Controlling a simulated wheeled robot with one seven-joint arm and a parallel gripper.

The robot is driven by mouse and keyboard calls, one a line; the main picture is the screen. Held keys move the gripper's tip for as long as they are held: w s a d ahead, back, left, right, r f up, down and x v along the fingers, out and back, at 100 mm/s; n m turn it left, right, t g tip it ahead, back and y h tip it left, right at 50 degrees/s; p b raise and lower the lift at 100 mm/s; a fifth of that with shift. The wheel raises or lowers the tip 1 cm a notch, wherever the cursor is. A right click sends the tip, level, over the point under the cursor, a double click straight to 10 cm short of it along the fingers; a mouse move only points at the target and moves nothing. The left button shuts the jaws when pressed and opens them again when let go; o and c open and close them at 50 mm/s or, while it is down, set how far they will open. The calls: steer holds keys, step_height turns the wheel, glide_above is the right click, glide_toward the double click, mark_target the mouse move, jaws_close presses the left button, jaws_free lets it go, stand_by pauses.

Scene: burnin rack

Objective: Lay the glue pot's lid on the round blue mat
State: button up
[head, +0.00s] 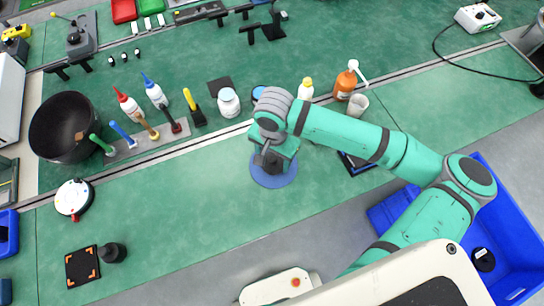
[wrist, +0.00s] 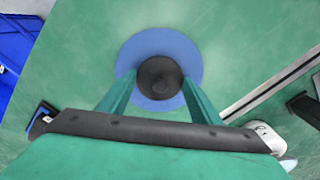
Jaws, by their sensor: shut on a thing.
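The round blue mat (head: 288,181) lies on the green bench near the middle of the head view. It also shows in the wrist view (wrist: 190,52). My gripper (wrist: 158,82) is over the mat, its two green fingers shut on a dark round lid (wrist: 160,73) with a small knob. The lid appears over the mat's middle to near side; whether it touches the mat cannot be told. In the head view my gripper (head: 270,163) hides much of the mat. A white jar (head: 228,103) stands behind and left; I cannot tell if it is the glue pot.
A dark bowl (head: 62,128), a rack of coloured-handled tools (head: 140,140) and glue bottles (head: 130,107) stand left. An orange bottle (head: 345,85) and a pale cup (head: 357,105) stand behind right. A blue bin (head: 510,240) is at the right.

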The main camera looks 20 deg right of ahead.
mark_target(274, 159)
steer(key=shift+f, duration=0.15)
steer(key=o, duration=1)
steer(key=shift+d, duration=0.1)
steer(key=shift+o, duration=0.2)
step_height(274, 159, up, 12)
steer(key=shift+r, duration=0.2)
steer(key=shift+s, duration=0.1)
